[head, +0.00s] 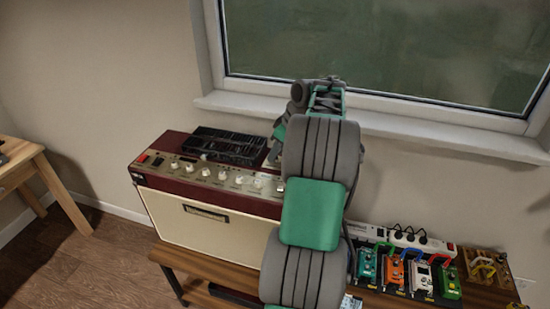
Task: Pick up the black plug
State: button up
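Several small black plugs (410,234) sit in a white power strip (440,246) at the right, behind a row of pedals. They look alike at this size, and I cannot tell whether one of them is the task's plug. My arm rises through the middle of the head view and bends over near the window sill. A grey and green part of it shows beside the amplifier's right end. My gripper's fingers do not show; my own arm hides that area.
A cream and dark red amplifier (215,232) stands on a wooden bench (207,268), with a black ribbed object (225,146) on top. Coloured pedals (393,271) and cables crowd the bench's right side. The window sill (400,122) juts out behind. A wooden table (22,156) stands far left.

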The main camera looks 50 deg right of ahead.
jog(key=shift+c, duration=0.6)
grip_shut()
